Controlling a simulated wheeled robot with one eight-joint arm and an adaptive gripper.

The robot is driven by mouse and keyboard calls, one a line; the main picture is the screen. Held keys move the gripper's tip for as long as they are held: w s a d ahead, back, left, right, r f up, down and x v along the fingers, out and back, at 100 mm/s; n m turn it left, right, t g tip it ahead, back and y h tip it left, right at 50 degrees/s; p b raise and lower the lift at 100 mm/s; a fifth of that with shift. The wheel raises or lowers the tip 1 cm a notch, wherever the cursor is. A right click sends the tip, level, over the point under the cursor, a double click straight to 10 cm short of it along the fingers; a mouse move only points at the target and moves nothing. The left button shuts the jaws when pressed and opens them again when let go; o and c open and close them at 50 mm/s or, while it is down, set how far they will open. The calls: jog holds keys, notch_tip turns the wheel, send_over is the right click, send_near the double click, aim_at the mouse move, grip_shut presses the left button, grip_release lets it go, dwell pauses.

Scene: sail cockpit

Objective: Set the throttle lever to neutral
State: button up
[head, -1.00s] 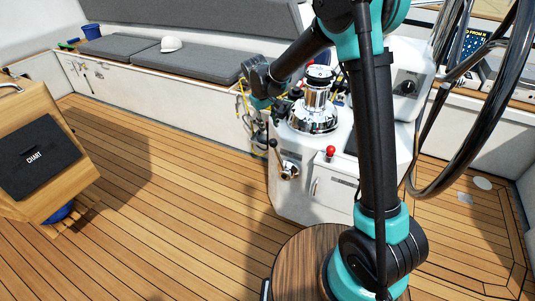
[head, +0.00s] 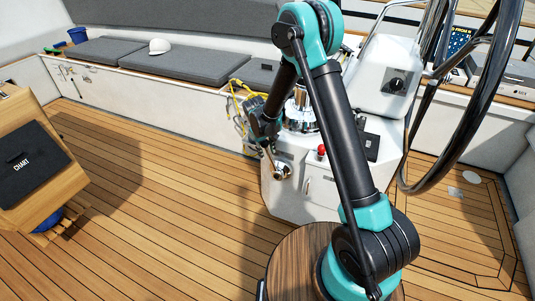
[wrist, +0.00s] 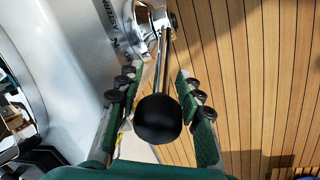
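The throttle lever shows in the wrist view as a black ball knob (wrist: 158,119) on a chrome shaft, running up to a round chrome hub. In the head view its chrome hub (head: 281,172) sits on the side of the white console (head: 296,200), and the knob is hidden behind my gripper (head: 266,138). In the wrist view my gripper (wrist: 158,78) is open, with one green finger on each side of the lever. Gaps show between the fingers and the shaft. The knob lies nearest the palm.
A red-knobbed control (head: 321,151) stands on the console right of the lever. A chrome winch (head: 299,112) sits on top, partly behind my arm. Yellow rope (head: 243,98) hangs by the bench. A steering wheel (head: 470,120) is at the right.

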jog(key=shift+w+d+f, duration=0.1)
jog(key=shift+f, duration=0.55)
jog(key=shift+c, duration=0.4)
grip_shut()
